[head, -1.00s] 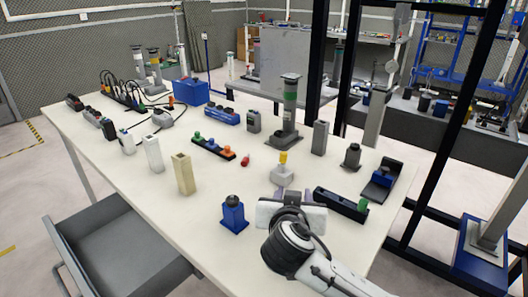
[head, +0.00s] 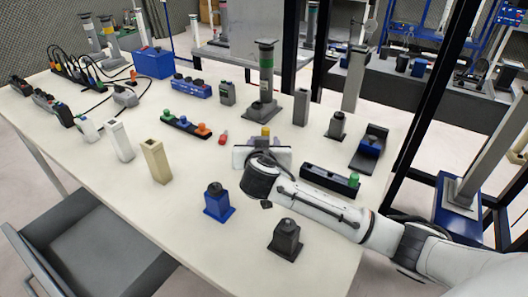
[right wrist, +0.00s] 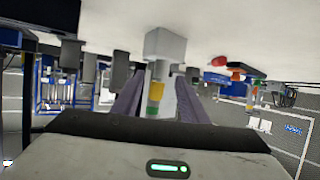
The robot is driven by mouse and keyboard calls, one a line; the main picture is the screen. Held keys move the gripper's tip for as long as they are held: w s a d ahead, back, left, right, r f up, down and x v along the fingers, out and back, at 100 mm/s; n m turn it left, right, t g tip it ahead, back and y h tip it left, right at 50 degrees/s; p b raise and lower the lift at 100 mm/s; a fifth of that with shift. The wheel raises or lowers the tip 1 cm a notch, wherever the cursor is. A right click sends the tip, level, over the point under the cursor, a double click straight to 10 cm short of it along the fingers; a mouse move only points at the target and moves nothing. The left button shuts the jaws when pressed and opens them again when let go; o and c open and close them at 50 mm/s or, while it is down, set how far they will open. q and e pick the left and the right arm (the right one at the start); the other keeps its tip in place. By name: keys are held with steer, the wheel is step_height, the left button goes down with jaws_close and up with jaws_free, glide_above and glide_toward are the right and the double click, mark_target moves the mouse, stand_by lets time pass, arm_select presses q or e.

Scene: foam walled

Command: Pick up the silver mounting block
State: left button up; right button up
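A light silver-grey block (right wrist: 165,45), which looks like the mounting block, stands on the table with a yellow piece (right wrist: 156,91) on it. In the right wrist view, which is upside down, it lies ahead between my two purple-grey fingers. In the head view my gripper's white body hides most of it, and the yellow top (head: 265,132) shows just beyond. My right gripper (right wrist: 160,88) is open, its fingers apart on either side of the block's line. I cannot tell whether they touch it. My left gripper is not in view.
A black holder with a green knob (head: 330,179) is close right of my gripper. A red piece (head: 223,138) and a strip of coloured knobs (head: 186,126) are left. A blue block (head: 217,202) and a dark block (head: 286,240) stand nearer. The front left table is bare.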

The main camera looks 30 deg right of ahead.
steer(key=shift+w+d+f, duration=0.3)
steer(key=shift+w, duration=0.25)
jaws_close()
stand_by(1.0)
